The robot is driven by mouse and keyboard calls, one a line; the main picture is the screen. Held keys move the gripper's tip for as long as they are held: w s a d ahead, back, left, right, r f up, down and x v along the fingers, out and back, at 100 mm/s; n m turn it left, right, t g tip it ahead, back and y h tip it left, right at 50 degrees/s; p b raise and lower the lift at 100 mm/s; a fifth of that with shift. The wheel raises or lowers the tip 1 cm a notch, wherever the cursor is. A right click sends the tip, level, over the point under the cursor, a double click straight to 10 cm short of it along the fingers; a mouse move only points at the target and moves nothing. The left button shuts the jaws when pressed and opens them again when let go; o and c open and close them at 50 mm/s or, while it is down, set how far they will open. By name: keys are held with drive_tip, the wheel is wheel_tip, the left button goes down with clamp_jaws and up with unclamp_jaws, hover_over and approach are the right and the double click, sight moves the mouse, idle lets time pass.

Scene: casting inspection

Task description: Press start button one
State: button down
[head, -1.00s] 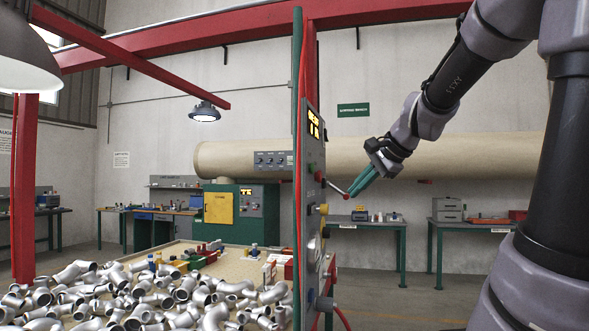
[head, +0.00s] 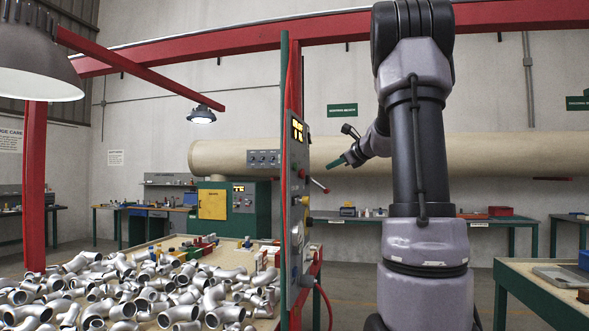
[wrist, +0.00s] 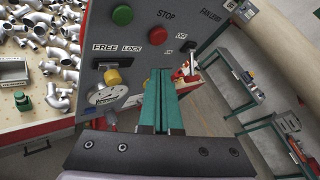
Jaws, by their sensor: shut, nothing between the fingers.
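In the wrist view a green button (wrist: 122,15) sits on the grey control panel (wrist: 140,55), at the upper left. No start label is readable beside it. A red button (wrist: 157,36) is right of it, below the word STOP. My gripper (wrist: 164,74) has its green fingers shut together and empty, over the panel's lower part, below the red button. In the head view my gripper (head: 329,167) is right of the panel (head: 297,150), which is seen nearly edge-on, so its buttons are hard to tell apart. The fingers appear apart from the panel.
A yellow knob (wrist: 112,77) by FREE/LOCK marks is left of the fingers. A lever with a red ball (head: 326,190) sticks out from the panel below my gripper. Silver pipe elbows (head: 120,295) cover the table at left. A bench (head: 545,290) stands at right; floor between is open.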

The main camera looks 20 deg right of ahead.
sight(296, 167)
drive_tip(key=shift+a, duration=0.1)
drive_tip(key=w+a, duration=0.5)
drive_tip(key=a, duration=0.2)
drive_tip(key=shift+a, duration=0.1)
idle(2.1)
drive_tip(key=shift+w+a, duration=0.2)
drive_tip(key=shift+a, duration=0.05)
drive_tip(key=shift+w+a, duration=0.25)
drive_tip(key=shift+a, duration=0.1)
idle(0.6)
drive_tip(key=shift+s+d, duration=0.1)
drive_tip(key=shift+d, duration=0.05)
idle(0.3)
drive_tip(key=shift+s+d, duration=0.35)
drive_tip(key=shift+d, duration=0.15)
